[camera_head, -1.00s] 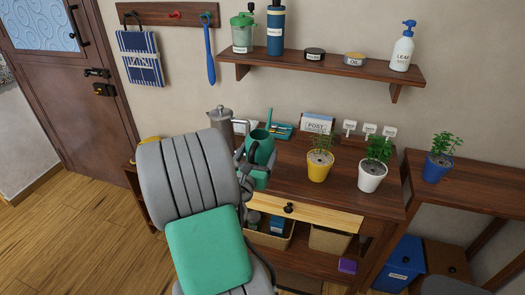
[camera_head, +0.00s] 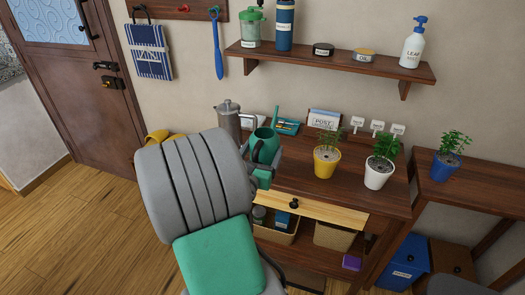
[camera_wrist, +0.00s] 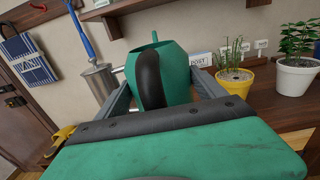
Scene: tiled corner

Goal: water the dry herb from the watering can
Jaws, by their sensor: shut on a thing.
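The green watering can (camera_head: 264,146) is at the left part of the wooden table. My gripper (camera_wrist: 160,88) is shut on its black handle; the can also fills the middle of the wrist view (camera_wrist: 188,62). It looks about upright. Its base is hidden, so I cannot tell whether it touches the table. To its right stands a yellow pot (camera_head: 325,168) with a sparse, brownish herb (camera_head: 328,143), the dry-looking one. It also shows in the wrist view (camera_wrist: 235,82). A white pot (camera_head: 376,177) with a leafy green herb (camera_head: 386,147) stands farther right.
A grey metal jug (camera_head: 229,117) stands close left of the can. A teal tray (camera_head: 287,126), a POST holder (camera_head: 323,119) and small white tags (camera_head: 377,127) are behind. A blue pot (camera_head: 445,167) stands on the right table. A loaded shelf (camera_head: 330,65) hangs above.

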